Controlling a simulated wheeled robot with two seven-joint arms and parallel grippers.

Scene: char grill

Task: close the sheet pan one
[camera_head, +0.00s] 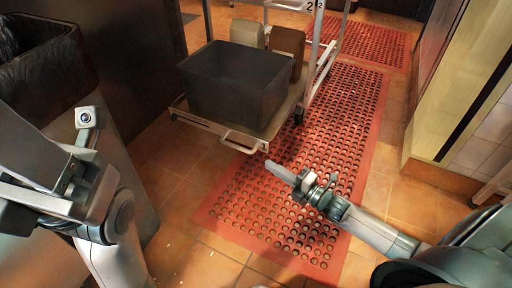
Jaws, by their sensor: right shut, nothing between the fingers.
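A beige sheet pan (203,120) on the low level of a wheeled metal rack sticks out toward me, with a pale handle (240,146) at its front edge. A large dark grey bin (235,90) stands on it and hides much of its surface. My right gripper (270,166) is shut and empty, with its tip just in front of and to the right of the handle. I cannot tell whether they touch. My left arm shows at the left, but its gripper fingers are not in view.
A red perforated mat (350,130) covers the tiled floor under and right of the rack. Two smaller boxes (287,45) stand behind the bin. A dark open container (40,60) is at the left, and a pale cabinet (450,75) at the right.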

